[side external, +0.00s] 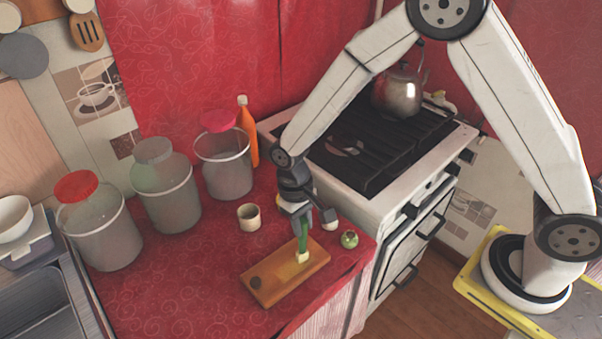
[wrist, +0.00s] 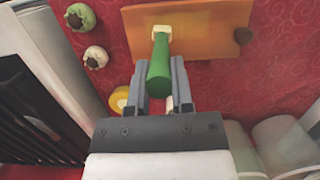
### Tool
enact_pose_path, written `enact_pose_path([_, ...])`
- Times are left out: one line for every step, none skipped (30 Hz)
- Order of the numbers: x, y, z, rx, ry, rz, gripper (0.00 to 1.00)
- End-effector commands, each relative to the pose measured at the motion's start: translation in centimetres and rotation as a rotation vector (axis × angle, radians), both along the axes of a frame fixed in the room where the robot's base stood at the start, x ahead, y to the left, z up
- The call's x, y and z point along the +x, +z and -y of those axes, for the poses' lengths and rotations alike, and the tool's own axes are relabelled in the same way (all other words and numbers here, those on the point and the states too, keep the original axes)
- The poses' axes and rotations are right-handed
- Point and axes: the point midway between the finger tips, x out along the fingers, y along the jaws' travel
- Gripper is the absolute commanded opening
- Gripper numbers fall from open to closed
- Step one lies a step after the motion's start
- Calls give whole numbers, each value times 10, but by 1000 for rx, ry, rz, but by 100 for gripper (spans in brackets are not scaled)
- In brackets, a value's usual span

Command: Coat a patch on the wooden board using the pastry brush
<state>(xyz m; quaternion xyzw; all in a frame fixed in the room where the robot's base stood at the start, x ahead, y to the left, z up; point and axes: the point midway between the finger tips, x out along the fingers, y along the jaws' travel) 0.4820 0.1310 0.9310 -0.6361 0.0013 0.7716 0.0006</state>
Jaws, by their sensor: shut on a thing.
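The wooden board (side external: 284,275) lies on the red counter near its front edge. It also shows at the top of the wrist view (wrist: 205,27). A dark round spot (side external: 256,283) is at the board's left end. My gripper (side external: 303,226) is shut on the green handle of the pastry brush (side external: 304,238) above the board. In the wrist view my gripper (wrist: 160,85) has a finger on each side of the green handle (wrist: 159,62). The pale brush head (wrist: 161,32) is over the board; I cannot tell for sure whether it touches.
A cream cup (side external: 249,216) stands behind the board. A green round item (side external: 349,239) sits right of the board. Several clear containers, such as the front one (side external: 108,236), stand at left. An orange bottle (side external: 249,135) and the stove (side external: 380,140) are behind.

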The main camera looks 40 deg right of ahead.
Motion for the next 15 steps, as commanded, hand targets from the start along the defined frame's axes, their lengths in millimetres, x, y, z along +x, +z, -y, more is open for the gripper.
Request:
enact_pose_path([0, 0, 6, -1, -3, -1, 0])
enact_pose_path([0, 0, 8, -1, -3, -1, 0])
enact_pose_path([0, 0, 12, -1, -3, -1, 0])
enact_pose_path([0, 0, 15, -1, -4, 0, 0])
enact_pose_path([0, 0, 17, -1, -3, 0, 0])
enact_pose_path([0, 0, 21, -1, -3, 0, 0])
enact_pose_path([-1, 0, 23, 0, -2, -1, 0])
enact_pose_path([-1, 0, 26, -1, -3, -1, 0])
enact_pose_path([-1, 0, 30, -1, -3, -1, 0])
enact_pose_path([1, 0, 30, 0, -2, 0, 0])
enact_pose_path([5, 0, 29, 0, -1, 1, 0])
enact_pose_path([9, 0, 29, 0, -1, 0, 0])
enact_pose_path([12, -1, 29, -1, 0, 0, 0])
enact_pose_path([13, 0, 28, -1, 1, 0, 0])
enact_pose_path([12, 0, 23, -1, 2, 0, 0])
